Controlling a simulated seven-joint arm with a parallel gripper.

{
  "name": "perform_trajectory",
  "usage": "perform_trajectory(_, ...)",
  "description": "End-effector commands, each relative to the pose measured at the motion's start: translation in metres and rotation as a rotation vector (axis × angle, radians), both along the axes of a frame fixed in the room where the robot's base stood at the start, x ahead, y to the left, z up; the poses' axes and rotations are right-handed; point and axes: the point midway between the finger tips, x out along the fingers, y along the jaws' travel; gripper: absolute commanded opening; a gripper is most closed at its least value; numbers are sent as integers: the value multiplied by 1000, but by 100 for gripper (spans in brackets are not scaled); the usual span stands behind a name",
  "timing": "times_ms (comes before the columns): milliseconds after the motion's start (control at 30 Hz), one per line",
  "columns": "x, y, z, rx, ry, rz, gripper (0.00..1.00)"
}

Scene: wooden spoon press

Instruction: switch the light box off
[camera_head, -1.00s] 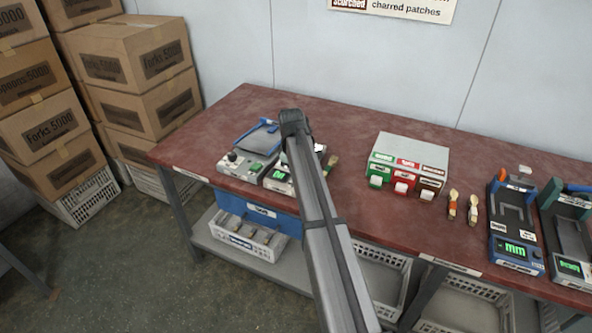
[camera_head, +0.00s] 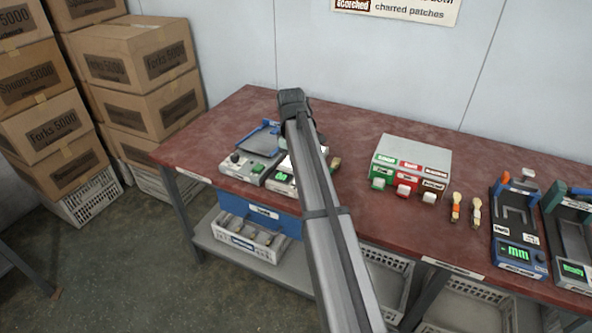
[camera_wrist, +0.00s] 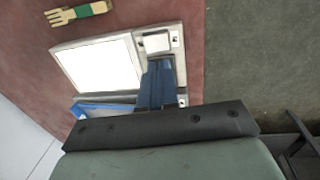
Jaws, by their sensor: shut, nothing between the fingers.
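The light box (camera_wrist: 97,64) shows in the wrist view as a pale case with a bright white, lit panel. A square whitish switch (camera_wrist: 157,43) sits in a dark-edged recess beside the panel, toward the table's front edge. My gripper (camera_wrist: 157,66) is shut and empty. Its blue fingers hang over the case with their tips right beside the switch. I cannot tell whether they touch it. In the head view my arm covers most of the light box and the gripper tips.
A wooden fork (camera_wrist: 80,14) with a green band lies beside the box. A blue-handled device (camera_head: 253,163) stands close on the other side. A box with green, red and brown fronts (camera_head: 411,163) stands farther right on the red table (camera_head: 350,125). Cartons (camera_head: 135,62) are stacked at left.

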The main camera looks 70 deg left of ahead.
Motion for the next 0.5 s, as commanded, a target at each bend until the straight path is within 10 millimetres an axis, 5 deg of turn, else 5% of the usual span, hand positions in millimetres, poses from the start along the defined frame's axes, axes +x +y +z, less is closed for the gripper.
perform_trajectory(200,-3,-3,40,1,-1,0,0)
perform_trajectory(500,-6,-5,65,1,-1,0,0)
